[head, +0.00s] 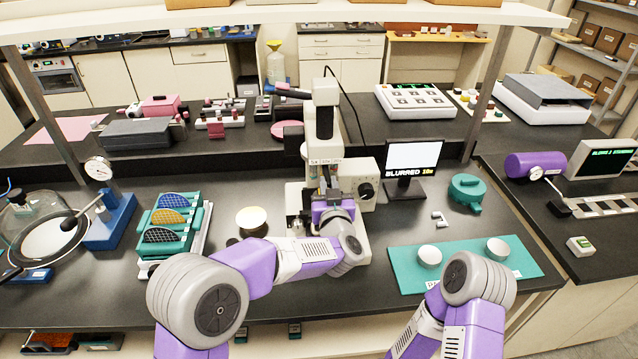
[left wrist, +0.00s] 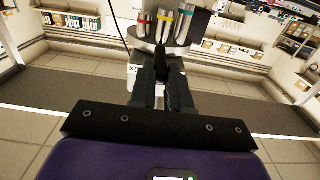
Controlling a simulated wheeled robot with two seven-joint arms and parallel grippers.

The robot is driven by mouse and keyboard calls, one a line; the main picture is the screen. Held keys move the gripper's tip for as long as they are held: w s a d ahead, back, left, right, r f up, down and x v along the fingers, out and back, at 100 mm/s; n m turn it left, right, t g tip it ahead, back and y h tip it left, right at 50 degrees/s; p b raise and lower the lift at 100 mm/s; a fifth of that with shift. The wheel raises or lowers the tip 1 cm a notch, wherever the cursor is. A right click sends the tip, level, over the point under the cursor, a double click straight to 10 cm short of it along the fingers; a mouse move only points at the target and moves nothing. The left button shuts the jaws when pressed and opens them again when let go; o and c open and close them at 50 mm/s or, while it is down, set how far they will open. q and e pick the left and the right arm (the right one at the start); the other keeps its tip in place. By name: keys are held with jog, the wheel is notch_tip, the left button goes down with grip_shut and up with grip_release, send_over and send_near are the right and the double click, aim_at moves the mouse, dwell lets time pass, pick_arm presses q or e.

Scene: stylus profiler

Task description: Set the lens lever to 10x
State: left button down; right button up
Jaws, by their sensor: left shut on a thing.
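The microscope-like profiler (head: 325,115) stands at the middle of the bench. A small label strip (head: 325,161) on its front is too small to read surely. My left gripper (head: 333,190) is at its front, below this strip. In the left wrist view its two dark fingers (left wrist: 161,88) are shut on the dark lens lever (left wrist: 161,62), under lens barrels (left wrist: 165,24) with red, yellow and green bands. The monitor (head: 413,157) shows "BLURRED" and yellow text that looks like "10x". My right arm enters at the bottom right; its gripper is out of view.
A teal rack of patterned wafers (head: 195,245) and a blue dial-gauge stand (head: 112,222) are on the left. A teal mat (head: 515,262) with two white round pieces lies at the right front.

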pick_arm(q)
jog(key=shift+r, duration=0.1)
jog(key=c, duration=1.1)
grip_release()
jog(key=s, duration=0.7)
jog(key=shift+s+d, duration=0.15)
jog(key=shift+s, duration=0.15)
